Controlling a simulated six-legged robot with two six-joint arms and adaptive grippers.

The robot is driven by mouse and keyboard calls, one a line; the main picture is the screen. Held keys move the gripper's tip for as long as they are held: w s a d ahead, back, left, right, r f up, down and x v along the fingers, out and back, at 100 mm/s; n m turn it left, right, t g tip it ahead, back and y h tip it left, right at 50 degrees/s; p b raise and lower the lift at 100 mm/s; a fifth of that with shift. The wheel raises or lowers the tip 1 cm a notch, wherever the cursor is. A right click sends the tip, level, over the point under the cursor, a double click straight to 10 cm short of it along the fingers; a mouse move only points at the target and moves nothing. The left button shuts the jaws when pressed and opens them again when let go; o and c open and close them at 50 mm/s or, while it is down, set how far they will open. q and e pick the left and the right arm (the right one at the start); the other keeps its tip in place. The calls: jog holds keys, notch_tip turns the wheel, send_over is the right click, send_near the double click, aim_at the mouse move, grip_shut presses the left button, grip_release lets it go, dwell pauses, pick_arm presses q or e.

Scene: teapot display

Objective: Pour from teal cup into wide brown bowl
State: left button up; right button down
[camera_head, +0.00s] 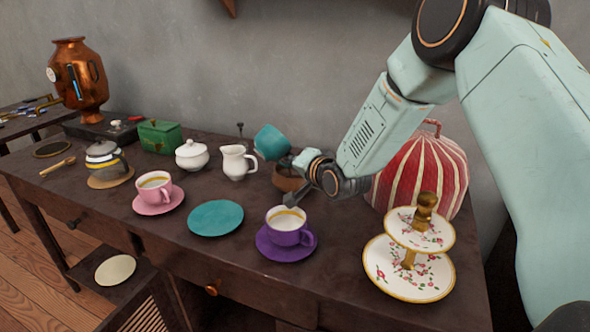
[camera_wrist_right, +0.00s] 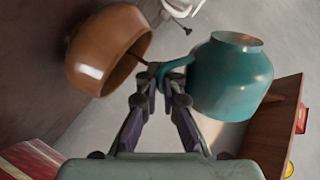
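The teal cup (camera_head: 270,142) is tilted in the air above the back of the table, beside the white pitcher. The wide brown bowl (camera_head: 287,180) stands below it, partly hidden by my right gripper (camera_head: 299,160). In the right wrist view, my right gripper's fingers (camera_wrist_right: 165,88) are closed on the handle of the teal cup (camera_wrist_right: 228,78). The brown bowl (camera_wrist_right: 108,48) shows on the other side of the fingers, apart from the cup. I cannot see the cup's contents or any clear stream. My left gripper is not in view.
A purple cup (camera_head: 287,222) on its saucer stands in front of the bowl. An empty teal saucer (camera_head: 216,217) lies to its left. The white pitcher (camera_head: 236,163) is close by on the left. A striped red cozy (camera_head: 430,172) and tiered stand (camera_head: 405,283) are at right.

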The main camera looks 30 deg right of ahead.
jog(key=shift+f+m+b, duration=0.3)
jog(key=shift+f, duration=0.05)
dwell(0.3)
jog(key=shift+a+r+y, duration=0.1)
jog(key=shift+r+y, duration=0.15)
jog(key=shift+y, duration=0.05)
jog(key=shift+r, duration=0.15)
